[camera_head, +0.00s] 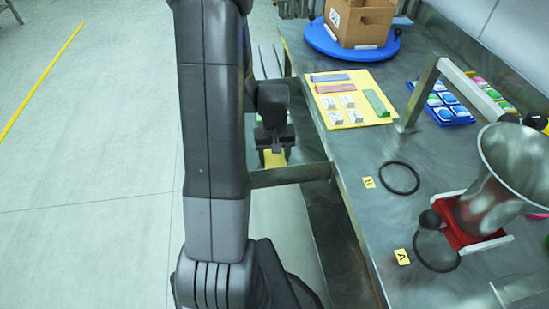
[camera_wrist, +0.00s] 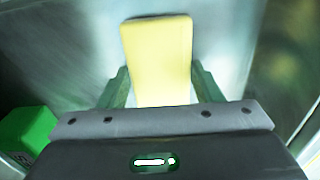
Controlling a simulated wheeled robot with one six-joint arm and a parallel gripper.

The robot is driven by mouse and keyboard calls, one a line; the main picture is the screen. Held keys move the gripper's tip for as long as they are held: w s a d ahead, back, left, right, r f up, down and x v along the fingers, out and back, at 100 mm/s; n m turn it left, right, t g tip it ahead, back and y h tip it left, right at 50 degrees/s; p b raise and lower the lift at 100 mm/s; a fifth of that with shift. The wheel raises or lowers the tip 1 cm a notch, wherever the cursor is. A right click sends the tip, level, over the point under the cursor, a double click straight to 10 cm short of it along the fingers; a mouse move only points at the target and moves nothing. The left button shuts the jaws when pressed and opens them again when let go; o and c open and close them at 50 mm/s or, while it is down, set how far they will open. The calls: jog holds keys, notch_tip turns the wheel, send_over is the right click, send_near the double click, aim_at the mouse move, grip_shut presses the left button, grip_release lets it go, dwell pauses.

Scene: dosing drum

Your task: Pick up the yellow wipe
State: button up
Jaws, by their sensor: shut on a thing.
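The yellow wipe (camera_wrist: 157,52) is a flat, pale yellow rectangle in the wrist view. It stands between the two green fingers of my gripper (camera_wrist: 160,82), which is shut on it. Its near end is hidden behind the gripper body. In the head view a small yellow part of the wipe (camera_head: 274,159) shows just below my gripper (camera_head: 273,147), left of the metal bench. The fingers are too small to make out there.
The metal bench (camera_head: 350,155) is on the right, with a bar jutting left beside my gripper. It carries a yellow board (camera_head: 341,120), a blue turntable (camera_head: 325,42) with a carton, and a metal drum (camera_head: 490,195). A green block (camera_wrist: 27,130) shows in the wrist view. Open floor lies left.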

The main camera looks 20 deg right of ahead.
aim_at(274, 158)
notch_tip(274, 158, up, 10)
jog(key=p, duration=0.1)
dwell(0.4)
